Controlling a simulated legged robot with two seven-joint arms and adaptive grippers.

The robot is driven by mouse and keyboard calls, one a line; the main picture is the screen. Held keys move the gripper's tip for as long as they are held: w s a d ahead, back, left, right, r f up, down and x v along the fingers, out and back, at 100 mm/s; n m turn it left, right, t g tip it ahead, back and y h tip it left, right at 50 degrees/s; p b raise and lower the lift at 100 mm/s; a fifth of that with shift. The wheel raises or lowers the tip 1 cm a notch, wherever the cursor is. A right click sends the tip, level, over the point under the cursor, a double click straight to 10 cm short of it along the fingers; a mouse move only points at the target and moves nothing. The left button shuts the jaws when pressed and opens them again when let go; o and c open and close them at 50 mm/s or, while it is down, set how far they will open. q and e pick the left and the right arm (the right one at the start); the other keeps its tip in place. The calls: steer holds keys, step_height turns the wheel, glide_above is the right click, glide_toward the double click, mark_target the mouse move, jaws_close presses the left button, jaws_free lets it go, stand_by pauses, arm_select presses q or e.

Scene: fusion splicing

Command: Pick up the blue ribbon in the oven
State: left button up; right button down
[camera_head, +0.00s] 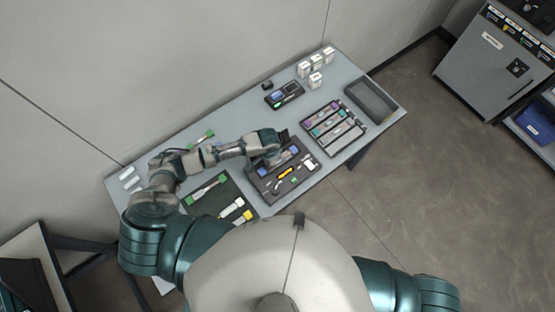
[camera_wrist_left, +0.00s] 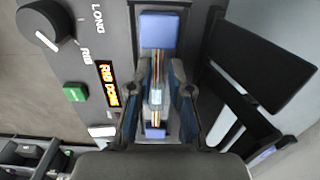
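The blue ribbon (camera_wrist_left: 160,32) lies in the slot of the oven (camera_wrist_left: 118,45) in the left wrist view. It has a blue block at the far end, a smaller blue block at the near end, and coloured fibres through a clear sleeve between them. In the head view the oven (camera_head: 274,186) is a dark box on the table. My left gripper (camera_wrist_left: 159,92) is over the slot, its two fingers apart on either side of the sleeve. The gripper (camera_head: 276,155) partly hides the ribbon in the head view. My right gripper is outside both views.
The oven's dark lid (camera_wrist_left: 265,62) stands open on the right. Its display (camera_wrist_left: 108,84) reads "RIB DONE", near a knob (camera_wrist_left: 40,25) and a green button (camera_wrist_left: 75,93). A tool tray (camera_head: 334,128) and an empty bin (camera_head: 371,101) stand right of the oven; a dark mat (camera_head: 210,203) lies left.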

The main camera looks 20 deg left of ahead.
arm_select(q)
steer(key=shift+d, duration=0.15)
steer(key=shift+d, duration=0.1)
jaws_close()
steer(key=shift+r, duration=0.1)
